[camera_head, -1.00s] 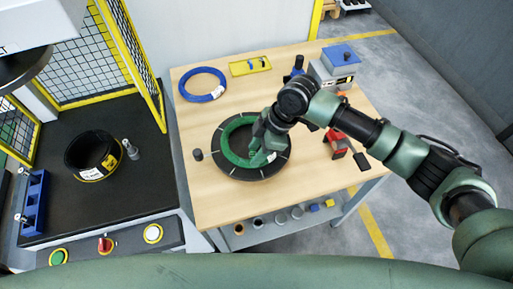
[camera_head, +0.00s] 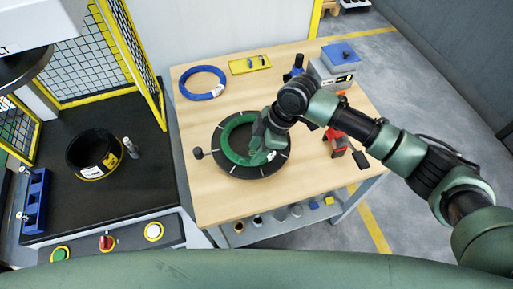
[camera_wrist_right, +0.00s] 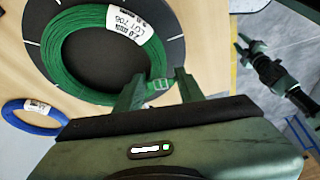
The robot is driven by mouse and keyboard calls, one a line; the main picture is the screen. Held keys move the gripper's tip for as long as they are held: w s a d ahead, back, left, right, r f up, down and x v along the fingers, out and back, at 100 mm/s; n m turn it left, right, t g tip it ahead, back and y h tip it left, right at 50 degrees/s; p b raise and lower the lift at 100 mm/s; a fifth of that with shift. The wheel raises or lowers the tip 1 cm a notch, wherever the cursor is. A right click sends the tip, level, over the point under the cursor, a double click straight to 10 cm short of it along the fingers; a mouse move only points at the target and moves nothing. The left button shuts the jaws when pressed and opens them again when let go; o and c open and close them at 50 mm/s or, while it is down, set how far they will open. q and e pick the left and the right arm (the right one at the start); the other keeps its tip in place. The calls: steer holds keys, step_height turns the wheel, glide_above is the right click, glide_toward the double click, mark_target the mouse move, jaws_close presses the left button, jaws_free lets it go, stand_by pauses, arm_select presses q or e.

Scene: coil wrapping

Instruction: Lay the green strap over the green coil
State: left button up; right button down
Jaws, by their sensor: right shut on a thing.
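The green coil (camera_head: 232,146) lies flat on a round black disc (camera_head: 240,173) on the wooden table. In the wrist view the green coil (camera_wrist_right: 62,78) carries a white label at its upper right. My right gripper (camera_head: 264,154) is over the coil's right side. In the wrist view my right gripper (camera_wrist_right: 159,90) has its fingers around a small green strap piece with a pale buckle (camera_wrist_right: 160,85), at the coil's edge. The rest of the strap cannot be told apart from the coil.
A blue coil (camera_head: 203,84) and a yellow tray (camera_head: 250,65) lie at the table's back. A grey box (camera_head: 331,74) and a red tool (camera_head: 336,140) stand to the right. A black and yellow ring (camera_head: 95,153) sits on the dark bench at left. The table's front left is clear.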

steer(key=shift+p, duration=0.55)
stand_by(0.9)
steer(key=shift+f+b, duration=1)
steer(key=shift+f, duration=0.9)
steer(key=c, duration=0.8)
jaws_free()
steer(key=b+v, duration=0.2)
steer(key=v, duration=0.4)
steer(key=shift+w+d+r, duration=0.1)
steer(key=shift+d+r, duration=0.05)
steer(key=shift+r, duration=0.1)
steer(key=shift+d+r, duration=0.2)
steer(key=shift+r, duration=0.4)
